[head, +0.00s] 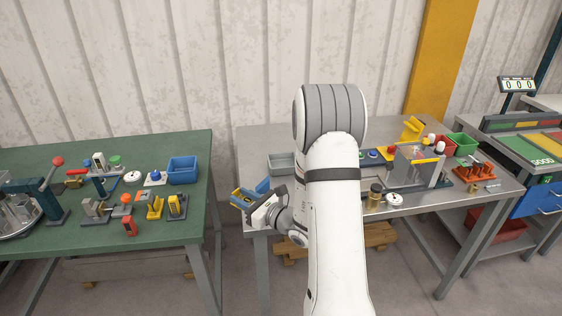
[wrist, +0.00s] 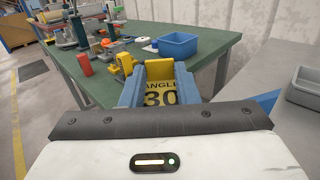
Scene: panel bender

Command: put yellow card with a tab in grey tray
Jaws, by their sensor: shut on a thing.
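The yellow card (wrist: 159,74) with dark lettering "ANGLE 30" is between the blue fingers of my gripper (wrist: 158,88) in the wrist view. My gripper is shut on it. In the head view my gripper (head: 247,194) is over the gap between the green table and the grey table, left of the grey tray. The held card is small and partly hidden there. The grey tray (head: 279,168) sits at the left back of the grey table, apart from the card, its right part close to my arm. It also shows at the right edge of the wrist view (wrist: 304,91).
The green table (head: 60,160) holds a blue bin (head: 183,170), a red-handled press and several small fixtures. The grey table (head: 252,142) holds a bending fixture (head: 415,165), a green bin (head: 462,143) and brass parts. My arm hides the middle of the grey table.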

